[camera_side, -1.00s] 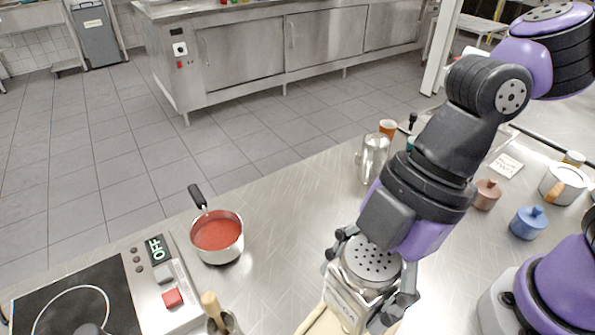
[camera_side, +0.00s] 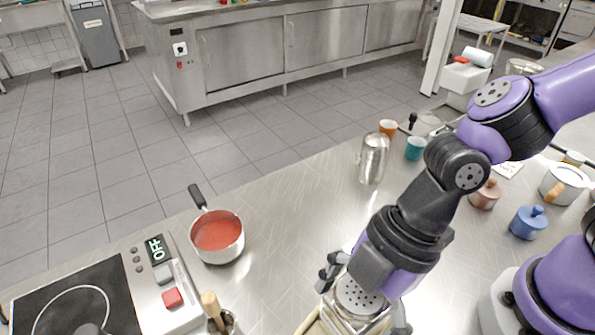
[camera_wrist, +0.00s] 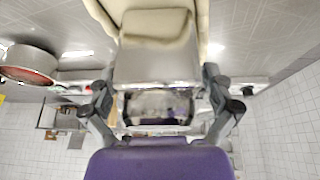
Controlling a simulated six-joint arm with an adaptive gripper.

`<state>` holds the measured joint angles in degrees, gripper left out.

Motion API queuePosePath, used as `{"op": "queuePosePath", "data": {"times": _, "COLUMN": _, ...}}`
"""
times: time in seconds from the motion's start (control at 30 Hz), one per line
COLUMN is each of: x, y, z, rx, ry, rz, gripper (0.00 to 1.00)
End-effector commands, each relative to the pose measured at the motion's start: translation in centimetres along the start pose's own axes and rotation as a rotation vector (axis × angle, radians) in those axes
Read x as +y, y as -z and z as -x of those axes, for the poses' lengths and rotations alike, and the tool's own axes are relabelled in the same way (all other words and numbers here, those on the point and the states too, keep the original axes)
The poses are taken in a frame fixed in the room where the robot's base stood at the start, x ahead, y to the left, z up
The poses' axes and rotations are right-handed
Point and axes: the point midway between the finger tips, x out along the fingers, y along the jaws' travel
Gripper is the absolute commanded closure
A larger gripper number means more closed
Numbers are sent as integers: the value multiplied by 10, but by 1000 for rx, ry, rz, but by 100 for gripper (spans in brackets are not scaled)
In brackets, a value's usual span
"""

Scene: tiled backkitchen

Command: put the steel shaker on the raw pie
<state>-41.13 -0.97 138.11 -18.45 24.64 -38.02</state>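The steel shaker (camera_side: 359,296), with a perforated round top, is at the bottom edge of the side view, its lower part cut off. My gripper (camera_side: 365,298) is around it, one finger on each side. In the wrist view the steel body (camera_wrist: 157,66) fills the space between the fingers of my gripper (camera_wrist: 160,92), which looks shut on it. A pale cream surface (camera_wrist: 203,25) shows beyond the shaker, and a cream edge (camera_side: 311,323) shows beside it in the side view. This may be the raw pie; whether the shaker touches it cannot be told.
A pot of red sauce (camera_side: 217,234) stands left of my gripper, near a hob (camera_side: 75,305) reading OFF. A utensil holder (camera_side: 226,322) is close on the left. A steel pitcher (camera_side: 373,158), teal cup (camera_side: 415,149) and lidded pots (camera_side: 528,222) stand farther back. The middle counter is clear.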

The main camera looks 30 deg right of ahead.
Motion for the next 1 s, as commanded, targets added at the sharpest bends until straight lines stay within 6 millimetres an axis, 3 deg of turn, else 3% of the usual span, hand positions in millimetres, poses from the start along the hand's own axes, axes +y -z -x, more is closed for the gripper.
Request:
{"op": "queuePosePath", "data": {"times": 0.33, "x": 0, "y": 1, "z": 1, "rx": 1, "ry": -1, "rz": 0, "gripper": 1}}
{"op": "queuePosePath", "data": {"times": 0.47, "x": 1, "y": 2, "z": 12, "rx": 4, "ry": -4, "rz": -1, "gripper": 1}}
{"op": "queuePosePath", "data": {"times": 0.8, "x": 2, "y": 2, "z": 86, "rx": 5, "ry": -9, "rz": -2, "gripper": 1}}
{"op": "queuePosePath", "data": {"times": 1.0, "x": 1, "y": 2, "z": 116, "rx": 3, "ry": -4, "rz": -1, "gripper": 1}}
